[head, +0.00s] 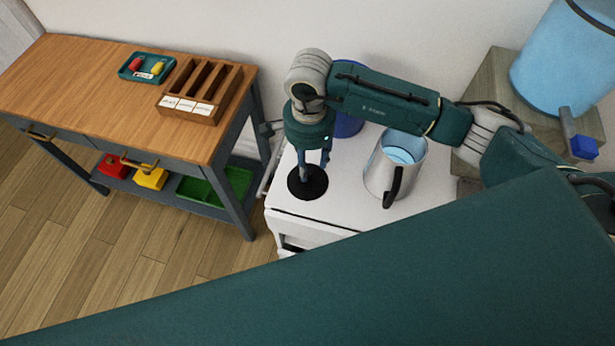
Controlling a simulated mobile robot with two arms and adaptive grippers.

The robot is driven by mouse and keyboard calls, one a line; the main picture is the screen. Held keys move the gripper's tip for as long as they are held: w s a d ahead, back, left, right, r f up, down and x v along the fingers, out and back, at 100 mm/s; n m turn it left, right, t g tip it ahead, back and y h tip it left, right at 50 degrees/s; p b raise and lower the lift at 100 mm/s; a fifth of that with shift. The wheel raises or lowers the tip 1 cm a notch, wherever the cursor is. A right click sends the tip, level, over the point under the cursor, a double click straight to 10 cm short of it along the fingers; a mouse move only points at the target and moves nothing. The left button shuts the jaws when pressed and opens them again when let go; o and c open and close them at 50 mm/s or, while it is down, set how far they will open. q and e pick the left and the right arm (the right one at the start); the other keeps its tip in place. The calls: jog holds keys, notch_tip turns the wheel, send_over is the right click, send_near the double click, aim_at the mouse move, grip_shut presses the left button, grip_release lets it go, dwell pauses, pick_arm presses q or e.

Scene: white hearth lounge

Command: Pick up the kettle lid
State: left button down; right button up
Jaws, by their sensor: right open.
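The kettle (378,172) is a silver jug with a black handle, standing upright on the white-topped unit (350,215). Its top is uncovered and pale blue shows inside. A flat, dark round disc, which looks like the kettle lid (300,190), lies on the same white top, left of the kettle and near the front left corner. My right gripper (318,166) points down over the disc, open, with its fingertips close above or at its middle. I cannot tell whether they touch it. The fingers hide part of the disc. My left gripper is not in view.
A blue object (347,126) stands behind my right arm. A large blue container (560,62) with a tap (580,143) is on a stand at right. At left, a wooden-topped cart (90,95) holds a teal tray (130,72) and a divided wooden box (205,90).

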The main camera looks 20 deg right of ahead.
aim_at(308, 172)
jog(key=f, duration=0.1)
jog(key=f+p, duration=0.2)
jog(key=shift+s+a+f, duration=0.2)
jog(key=shift+s+f, duration=0.05)
jog(key=shift+f, duration=0.1)
jog(key=shift+w+f, duration=0.1)
jog(key=shift+f, duration=0.55)
grip_shut()
